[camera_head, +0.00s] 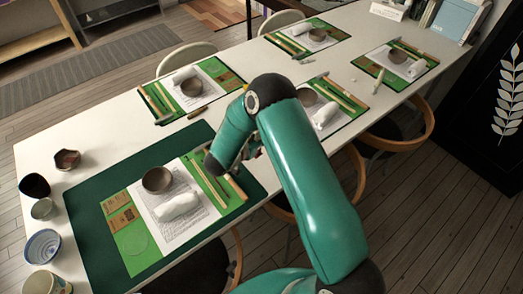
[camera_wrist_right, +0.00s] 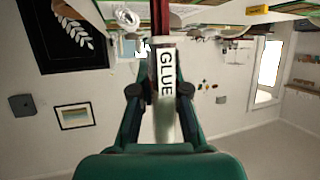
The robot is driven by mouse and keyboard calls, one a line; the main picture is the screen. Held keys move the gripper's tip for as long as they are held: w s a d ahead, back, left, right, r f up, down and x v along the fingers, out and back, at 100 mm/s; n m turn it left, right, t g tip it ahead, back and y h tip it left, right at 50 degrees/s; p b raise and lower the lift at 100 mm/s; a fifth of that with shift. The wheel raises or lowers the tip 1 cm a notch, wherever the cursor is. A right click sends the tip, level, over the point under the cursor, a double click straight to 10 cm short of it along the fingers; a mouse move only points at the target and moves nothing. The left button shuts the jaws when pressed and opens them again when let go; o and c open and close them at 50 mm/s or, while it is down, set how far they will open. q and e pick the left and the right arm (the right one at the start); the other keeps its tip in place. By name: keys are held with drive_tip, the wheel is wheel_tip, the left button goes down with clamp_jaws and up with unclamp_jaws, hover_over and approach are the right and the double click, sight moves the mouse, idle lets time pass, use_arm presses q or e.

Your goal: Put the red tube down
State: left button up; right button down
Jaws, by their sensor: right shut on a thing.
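The red tube (camera_wrist_right: 160,18) shows in the right wrist view, with a pale section lettered GLUE and a red section beyond it. My right gripper (camera_wrist_right: 163,88) is shut on its pale section, one finger on each side. In the head view my teal right arm reaches over the near place setting, and the arm mostly hides the gripper and tube. The dark green mat (camera_head: 93,186) lies below and left of the arm. My left gripper is not in view.
On the near mat are a brown bowl (camera_head: 157,180), a white wrapped roll (camera_head: 178,207), a printed sheet and thin sticks. Several cups and bowls, including a blue-striped bowl (camera_head: 42,247), line the left edge. Other green settings lie farther along the white table (camera_head: 120,98).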

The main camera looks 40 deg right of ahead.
sight(262, 146)
wheel_tip(262, 146, down, 5)
drive_tip(key=b, duration=0.3)
drive_tip(key=shift+r, duration=0.1)
drive_tip(key=shift+s+f+b, duration=0.1)
drive_tip(key=shift+f+b, duration=0.5)
drive_tip(key=shift+f, duration=0.05)
drive_tip(key=c, duration=1.2)
unclamp_jaws()
drive_tip(key=shift+o, duration=0.2)
drive_tip(key=shift+f, duration=0.1)
